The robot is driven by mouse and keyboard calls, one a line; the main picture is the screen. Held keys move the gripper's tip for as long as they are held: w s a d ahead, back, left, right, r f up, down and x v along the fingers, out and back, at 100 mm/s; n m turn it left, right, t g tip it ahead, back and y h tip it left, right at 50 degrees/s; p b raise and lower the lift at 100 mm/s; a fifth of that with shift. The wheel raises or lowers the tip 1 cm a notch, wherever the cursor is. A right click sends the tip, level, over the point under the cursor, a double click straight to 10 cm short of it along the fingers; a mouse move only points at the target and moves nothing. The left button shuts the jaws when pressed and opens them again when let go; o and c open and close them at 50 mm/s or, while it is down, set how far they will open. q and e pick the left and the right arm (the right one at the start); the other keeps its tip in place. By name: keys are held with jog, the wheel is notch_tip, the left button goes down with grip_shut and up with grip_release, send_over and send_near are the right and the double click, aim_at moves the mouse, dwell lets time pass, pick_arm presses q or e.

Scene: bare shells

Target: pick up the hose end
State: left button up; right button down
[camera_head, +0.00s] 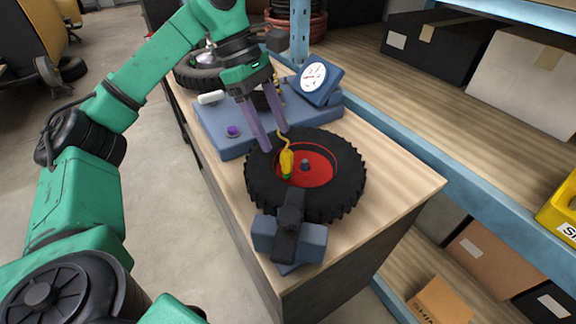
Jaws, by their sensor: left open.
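The hose end (287,161) looks like a small yellow piece with a green tip and a thin curly yellow line above it. It shows in front of the red hub of a black tyre (347,187) lying on the wooden bench. My left gripper (274,141) comes down from above with its two purple fingers apart. Its fingertips are just up and left of the yellow piece in the picture. Nothing shows between the fingers, and I cannot tell whether they touch the yellow line. My right gripper is not in view.
A blue-grey device with a round gauge (314,77) stands behind the tyre. A blue-grey block with a black arm (290,238) stands at the bench's front, against the tyre. Another tyre (195,72) lies farther back. The bench (400,175) is bare at right, beside a shelf.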

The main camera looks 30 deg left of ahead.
aim_at(286, 152)
pick_arm(q)
jog(key=p+x, duration=0.1)
jog(key=x, duration=0.5)
jog(key=shift+w+d+r+p, duration=0.1)
jog(key=shift+w+d+p, duration=0.1)
jog(key=shift+p, duration=0.15)
grip_shut()
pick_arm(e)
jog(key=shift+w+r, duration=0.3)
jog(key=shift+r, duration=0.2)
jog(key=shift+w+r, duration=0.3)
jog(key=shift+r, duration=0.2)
